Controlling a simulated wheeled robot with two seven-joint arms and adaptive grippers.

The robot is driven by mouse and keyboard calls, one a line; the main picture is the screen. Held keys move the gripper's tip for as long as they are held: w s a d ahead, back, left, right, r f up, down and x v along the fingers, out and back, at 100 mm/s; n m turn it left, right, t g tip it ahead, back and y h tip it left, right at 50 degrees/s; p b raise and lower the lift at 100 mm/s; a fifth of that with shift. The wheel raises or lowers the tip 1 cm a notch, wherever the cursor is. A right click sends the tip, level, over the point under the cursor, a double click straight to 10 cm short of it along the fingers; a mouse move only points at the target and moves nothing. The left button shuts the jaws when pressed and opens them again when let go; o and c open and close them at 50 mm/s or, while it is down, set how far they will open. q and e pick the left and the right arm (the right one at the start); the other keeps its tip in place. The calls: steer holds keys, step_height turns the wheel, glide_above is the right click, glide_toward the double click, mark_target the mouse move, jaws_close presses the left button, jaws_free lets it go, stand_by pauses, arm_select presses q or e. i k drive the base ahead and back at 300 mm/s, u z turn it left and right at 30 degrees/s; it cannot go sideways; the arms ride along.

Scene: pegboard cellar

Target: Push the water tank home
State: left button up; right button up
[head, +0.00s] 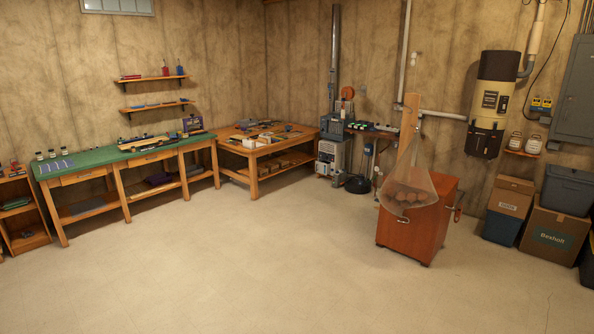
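No thing in the head view can be made out for sure as the water tank. A tall beige and black cylinder unit (492,98) on the right wall looks like a water heater, with a pipe at its top. A grey-blue machine (333,127) stands on a white cabinet (331,158) by the back corner; its details are too small to tell. Neither of my grippers shows.
An orange-brown cabinet (408,238) with a net bag (408,190) on a post stands right of the middle. A green-topped bench (105,158) and a wooden table (250,150) line the walls. Boxes (553,233) stand at the right. The floor (250,260) is clear.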

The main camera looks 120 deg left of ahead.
mark_target(322, 166)
steer(key=u, duration=3.9)
steer(key=i, duration=2.05)
steer(key=u, duration=0.25)
steer(key=i, duration=2.6)
steer(key=z, duration=0.15)
steer(key=i, duration=2.65)
steer(key=z, duration=0.65)
steer(key=i, duration=2.25)
steer(key=z, duration=0.5)
steer(key=i, duration=1.1)
steer(key=z, duration=0.2)
